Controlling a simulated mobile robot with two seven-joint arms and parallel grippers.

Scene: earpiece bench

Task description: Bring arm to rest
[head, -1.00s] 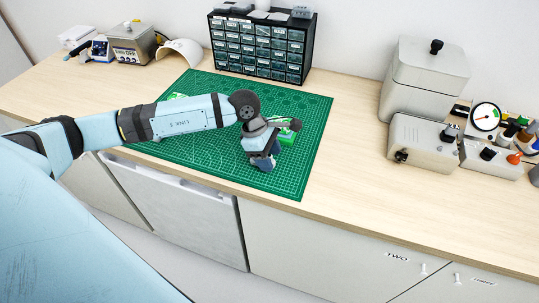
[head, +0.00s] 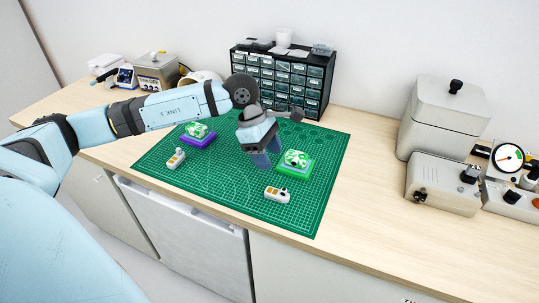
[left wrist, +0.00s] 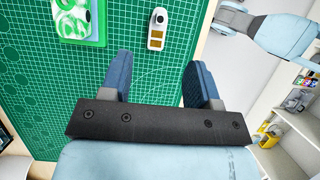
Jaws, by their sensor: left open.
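My left gripper (head: 262,158) is raised over the green cutting mat (head: 215,195), left of a green block with a patterned top (head: 296,163). In the left wrist view my left gripper (left wrist: 158,72) has its two blue fingers wide apart, with nothing between them. The green block (left wrist: 82,18) and a small white earpiece-like piece with an orange patch (left wrist: 158,28) lie on the mat beyond the fingertips. That white piece also shows in the head view (head: 277,194). My right gripper is not in view.
A purple-based block (head: 198,137) and another small white piece (head: 176,158) lie on the mat's left part. A drawer cabinet (head: 290,75) stands behind. Grey metal boxes (head: 445,120) stand on the right. Bare bench lies between the mat and these boxes.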

